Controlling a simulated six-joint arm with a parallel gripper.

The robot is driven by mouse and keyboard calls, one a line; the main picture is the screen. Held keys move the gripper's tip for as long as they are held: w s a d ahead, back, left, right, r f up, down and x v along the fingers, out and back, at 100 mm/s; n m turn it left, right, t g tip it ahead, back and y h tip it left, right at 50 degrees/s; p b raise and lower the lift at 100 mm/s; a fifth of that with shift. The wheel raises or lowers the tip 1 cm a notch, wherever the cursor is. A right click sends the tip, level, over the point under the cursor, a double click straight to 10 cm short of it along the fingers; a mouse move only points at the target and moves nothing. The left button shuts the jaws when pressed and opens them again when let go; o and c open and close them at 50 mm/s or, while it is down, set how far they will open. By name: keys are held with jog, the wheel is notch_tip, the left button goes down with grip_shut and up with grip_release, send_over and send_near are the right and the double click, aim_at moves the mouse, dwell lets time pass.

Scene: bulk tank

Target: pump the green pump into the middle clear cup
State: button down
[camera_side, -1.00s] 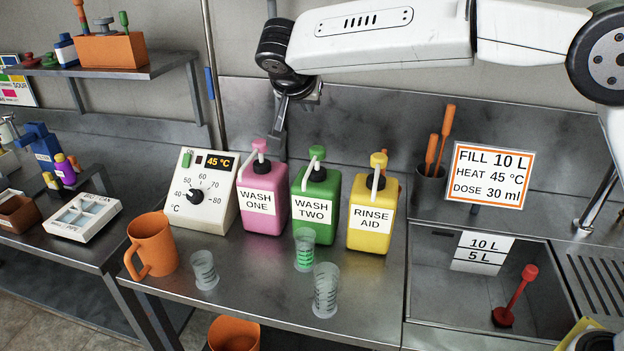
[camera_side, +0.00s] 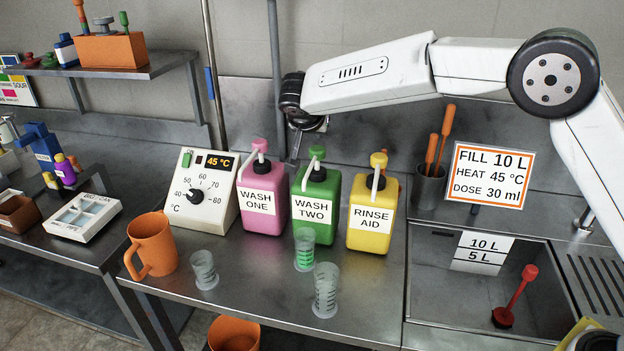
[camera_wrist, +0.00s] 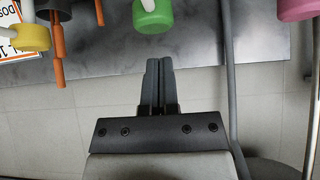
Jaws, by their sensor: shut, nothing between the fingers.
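The green pump bottle (camera_side: 316,205), labelled WASH TWO, stands between the pink and yellow bottles. Its green pump head (camera_side: 317,152) is up, with a white spout toward the front; the head also shows in the wrist view (camera_wrist: 153,16). The middle clear cup (camera_side: 304,250) stands in front of the green bottle and has green liquid in it. My gripper (camera_side: 294,160) is shut and empty, behind and left of the green pump head. In the wrist view my shut fingers (camera_wrist: 158,62) point toward the green head, apart from it.
The pink WASH ONE bottle (camera_side: 263,200) and yellow RINSE AID bottle (camera_side: 373,213) flank the green one. Clear cups stand at front left (camera_side: 203,270) and front right (camera_side: 326,290). A heater box (camera_side: 205,192) and orange jug (camera_side: 151,246) are to the left, a sink (camera_side: 440,300) to the right.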

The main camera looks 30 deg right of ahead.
aim_at(316, 150)
jog(key=shift+f, duration=1.05)
jog(key=shift+f, duration=1.45)
jog(key=shift+s, duration=0.1)
jog(key=shift+r, duration=0.5)
notch_tip(316, 150, up, 3)
jog(key=shift+r, duration=0.15)
jog(key=v, duration=1)
